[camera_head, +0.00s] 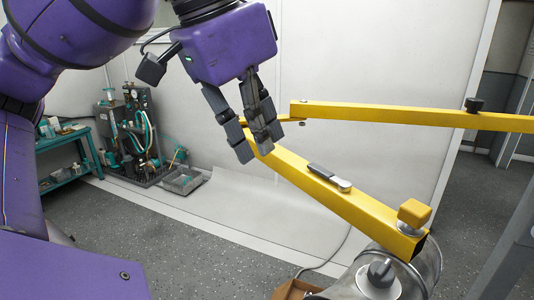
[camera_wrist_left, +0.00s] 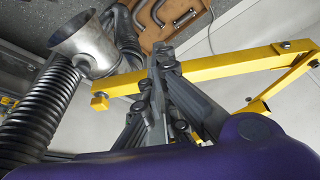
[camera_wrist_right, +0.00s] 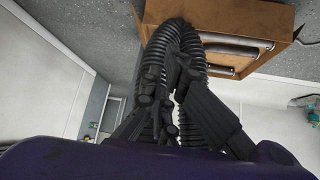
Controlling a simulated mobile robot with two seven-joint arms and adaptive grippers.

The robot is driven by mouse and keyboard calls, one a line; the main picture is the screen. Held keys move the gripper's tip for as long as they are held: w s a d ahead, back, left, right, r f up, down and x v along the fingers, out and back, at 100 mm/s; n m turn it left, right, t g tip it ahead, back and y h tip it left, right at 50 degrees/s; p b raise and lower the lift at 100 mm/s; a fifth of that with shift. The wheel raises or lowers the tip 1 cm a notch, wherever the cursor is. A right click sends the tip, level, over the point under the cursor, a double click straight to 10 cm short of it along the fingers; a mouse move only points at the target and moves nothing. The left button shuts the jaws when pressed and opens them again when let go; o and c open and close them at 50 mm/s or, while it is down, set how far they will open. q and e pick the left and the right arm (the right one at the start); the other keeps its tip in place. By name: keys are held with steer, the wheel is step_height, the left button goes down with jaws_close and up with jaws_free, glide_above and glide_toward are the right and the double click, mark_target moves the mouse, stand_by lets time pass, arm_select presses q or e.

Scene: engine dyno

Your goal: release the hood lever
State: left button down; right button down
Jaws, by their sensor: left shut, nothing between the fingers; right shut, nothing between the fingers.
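The lever (camera_head: 328,177), dark with a light metal end, lies along the top of a yellow boom arm (camera_head: 290,168) in the head view. The silver hood (camera_head: 428,264) hangs below the boom's near end, beside a yellow block (camera_head: 414,212). My left gripper (camera_head: 256,148) is shut and empty, pointing down near the boom's far end, left of the lever. In the left wrist view the gripper (camera_wrist_left: 163,62) overlaps the boom (camera_wrist_left: 225,66); I cannot tell if they touch. The hood (camera_wrist_left: 88,48) shows at upper left. My right gripper (camera_wrist_right: 166,72) is shut and empty, in front of a black ribbed hose (camera_wrist_right: 172,38).
A second yellow boom (camera_head: 400,115) runs right from the joint. A brown box (camera_wrist_left: 172,18) holding metal pipes stands on the floor. A teal bench (camera_head: 62,172) and pump equipment (camera_head: 128,135) stand at the back left.

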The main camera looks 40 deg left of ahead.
mark_target(328, 176)
arm_select(q)
steer(key=shift+r, duration=0.15)
arm_select(e)
steer(key=shift+s+a, duration=0.15)
arm_select(q)
steer(key=shift+w+d+f+b, duration=0.1)
steer(key=shift+w+d+f, duration=0.25)
steer(key=shift+w+f, duration=0.95)
steer(key=shift+w+d+f+b, duration=0.1)
steer(key=shift+w+d+f, duration=0.2)
steer(key=shift+w+f, duration=1.05)
steer(key=shift+w+d+f+b, duration=0.1)
steer(key=shift+w+d+f, duration=0.25)
steer(key=shift+w+f, duration=0.95)
arm_select(e)
steer(key=shift+s+f, duration=0.25)
steer(key=shift+f, duration=0.15)
